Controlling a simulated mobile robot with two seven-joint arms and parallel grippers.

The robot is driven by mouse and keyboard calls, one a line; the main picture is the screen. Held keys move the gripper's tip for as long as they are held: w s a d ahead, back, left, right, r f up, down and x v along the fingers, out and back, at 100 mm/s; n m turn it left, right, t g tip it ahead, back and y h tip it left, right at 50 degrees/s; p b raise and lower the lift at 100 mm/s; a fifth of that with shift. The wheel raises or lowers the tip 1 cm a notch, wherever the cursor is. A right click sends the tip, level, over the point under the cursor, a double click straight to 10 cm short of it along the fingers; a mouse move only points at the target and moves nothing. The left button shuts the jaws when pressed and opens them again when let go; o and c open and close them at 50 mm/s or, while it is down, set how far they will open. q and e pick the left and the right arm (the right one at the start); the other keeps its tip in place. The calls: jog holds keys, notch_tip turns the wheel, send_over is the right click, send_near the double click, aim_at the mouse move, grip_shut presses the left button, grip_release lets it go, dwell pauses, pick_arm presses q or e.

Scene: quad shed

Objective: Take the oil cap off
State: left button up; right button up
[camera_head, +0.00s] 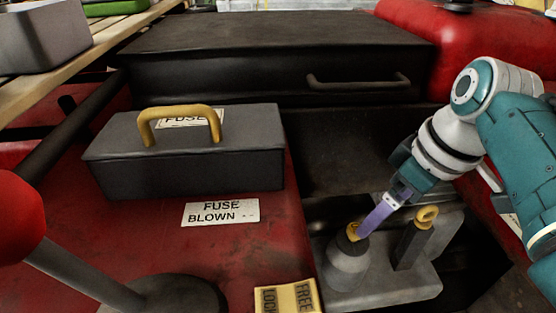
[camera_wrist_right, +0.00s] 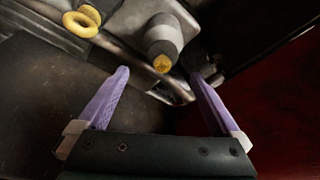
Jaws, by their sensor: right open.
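The oil cap (camera_head: 354,231) is a small yellow cap on top of a grey conical filler neck (camera_head: 347,266), which stands on a grey engine block at the lower right. It also shows in the right wrist view (camera_wrist_right: 162,64), near the level of the fingertips and between them. My right gripper (camera_head: 364,232) has purple fingers and reaches down from the right to beside the cap in the head view. In the right wrist view the gripper (camera_wrist_right: 160,75) is open, with a gap on both sides of the cap. My left gripper is out of view.
A yellow ring handle (camera_head: 427,217) on a dark stem stands just right of the filler neck. A grey fuse box (camera_head: 190,165) with a yellow handle sits at left. A red-knobbed lever (camera_head: 80,272) is at lower left. A dark lid (camera_head: 270,75) with a bar handle lies behind.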

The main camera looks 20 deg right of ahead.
aim_at(356, 236)
jog(key=b+x, duration=0.1)
jog(key=x, duration=0.1)
jog(key=b+x, duration=0.1)
jog(key=x, duration=0.1)
jog(key=shift+s+f, duration=0.1)
jog(key=shift+f, duration=0.3)
jog(key=b+x, duration=0.4)
jog(key=x, duration=0.1)
jog(key=shift+w+a, duration=0.3)
jog(key=shift+a, duration=0.1)
jog(key=shift+r, duration=0.1)
jog(key=c, duration=1.3)
